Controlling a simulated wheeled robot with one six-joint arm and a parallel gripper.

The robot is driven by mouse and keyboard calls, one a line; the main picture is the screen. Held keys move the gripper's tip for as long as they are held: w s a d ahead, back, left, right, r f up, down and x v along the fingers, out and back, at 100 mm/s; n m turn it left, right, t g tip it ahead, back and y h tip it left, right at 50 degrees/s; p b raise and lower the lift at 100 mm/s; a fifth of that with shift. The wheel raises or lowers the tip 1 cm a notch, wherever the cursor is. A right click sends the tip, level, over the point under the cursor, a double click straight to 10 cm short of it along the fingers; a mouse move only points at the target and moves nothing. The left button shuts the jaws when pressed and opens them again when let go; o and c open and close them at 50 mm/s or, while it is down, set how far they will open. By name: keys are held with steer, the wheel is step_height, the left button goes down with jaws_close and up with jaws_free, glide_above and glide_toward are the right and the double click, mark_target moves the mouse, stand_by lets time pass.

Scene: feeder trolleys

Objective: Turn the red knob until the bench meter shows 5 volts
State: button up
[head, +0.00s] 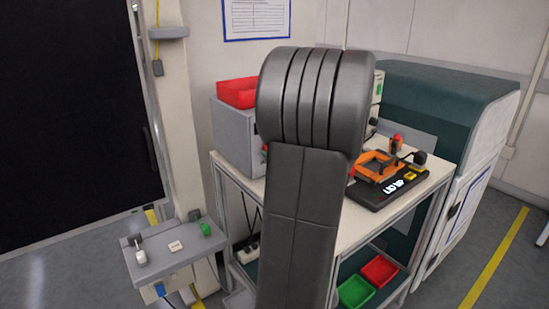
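My own dark grey arm fills the middle of the head view and covers much of the bench. My gripper is not in view. A small red spot (265,147) shows at the arm's left edge, beside a grey box (233,135); I cannot tell whether it is the red knob. A cream instrument (377,98) with a green patch on it shows in part just right of the arm. I cannot tell whether it is the bench meter, and no voltage reading can be read.
An orange-handled black fixture (385,192) with white lettering sits on the benchtop (345,232). A red bin (237,92) stands on the grey box. A small grey side shelf (165,262) juts out at left. Red (379,270) and green (355,291) bins lie below. A large cabinet (455,110) stands right.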

stand_by(0.4)
steer(key=o, duration=1)
steer(key=v, duration=1.3)
steer(key=shift+s+d, duration=0.25)
steer(key=shift+s, duration=0.1)
steer(key=x, duration=1.4)
steer(key=shift+s, duration=0.1)
